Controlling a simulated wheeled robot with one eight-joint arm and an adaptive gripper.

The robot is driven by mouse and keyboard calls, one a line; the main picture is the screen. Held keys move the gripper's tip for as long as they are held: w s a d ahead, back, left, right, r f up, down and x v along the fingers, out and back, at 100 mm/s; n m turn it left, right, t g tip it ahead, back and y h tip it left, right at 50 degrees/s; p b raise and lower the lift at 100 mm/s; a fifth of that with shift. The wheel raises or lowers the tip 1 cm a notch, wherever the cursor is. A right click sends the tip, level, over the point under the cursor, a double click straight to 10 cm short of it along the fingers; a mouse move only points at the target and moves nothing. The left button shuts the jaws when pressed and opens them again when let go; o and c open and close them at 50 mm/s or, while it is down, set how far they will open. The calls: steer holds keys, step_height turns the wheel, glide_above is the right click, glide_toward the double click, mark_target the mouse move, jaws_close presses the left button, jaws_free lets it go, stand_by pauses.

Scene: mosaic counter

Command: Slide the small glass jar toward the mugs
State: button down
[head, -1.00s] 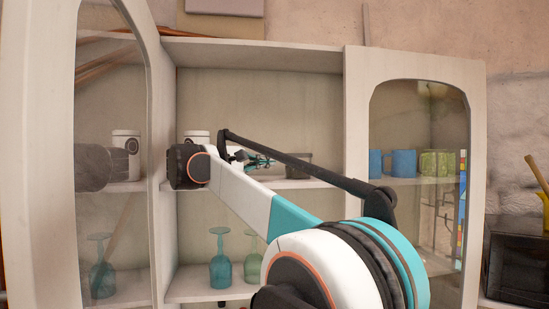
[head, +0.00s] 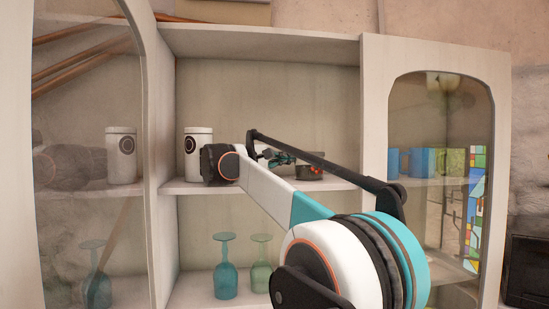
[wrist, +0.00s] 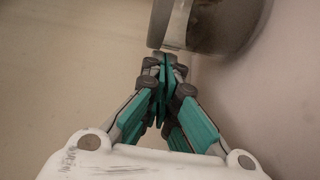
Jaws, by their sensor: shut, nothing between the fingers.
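The small glass jar (head: 316,160) stands on the middle shelf of the cabinet, partly hidden behind my gripper and arm. In the wrist view the jar (wrist: 222,22) is cut off by the top edge, a clear wall with a dark, rounded end. My gripper (head: 284,158) is at the jar's left side in the head view. In the wrist view its fingertips (wrist: 164,66) are together and empty, just by the jar's near edge; I cannot tell whether they touch it. The blue mugs (head: 424,162) and a green mug (head: 455,162) show in the right door's glass.
A white canister (head: 197,145) stands at the shelf's left, close to my arm. Teal and green glasses (head: 226,270) stand upside down on the shelf below. The right door frame (head: 374,150) rises between the jar and the mugs as seen from here.

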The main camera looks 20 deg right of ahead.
mark_target(309, 165)
steer(key=shift+d, duration=0.45)
steer(key=shift+w+d, duration=0.35)
steer(key=shift+d, duration=0.05)
steer(key=shift+s, duration=0.1)
steer(key=shift+s+a, duration=0.1)
steer(key=shift+s+a+b, duration=0.2)
steer(key=shift+s+a, duration=0.1)
steer(key=shift+s, duration=0.55)
steer(key=shift+s+a+b, duration=0.2)
steer(key=shift+s+a, duration=0.05)
steer(key=shift+s, duration=0.6)
steer(key=shift+w, duration=0.1)
steer(key=shift+w, duration=0.1)
steer(key=shift+a, duration=0.1)
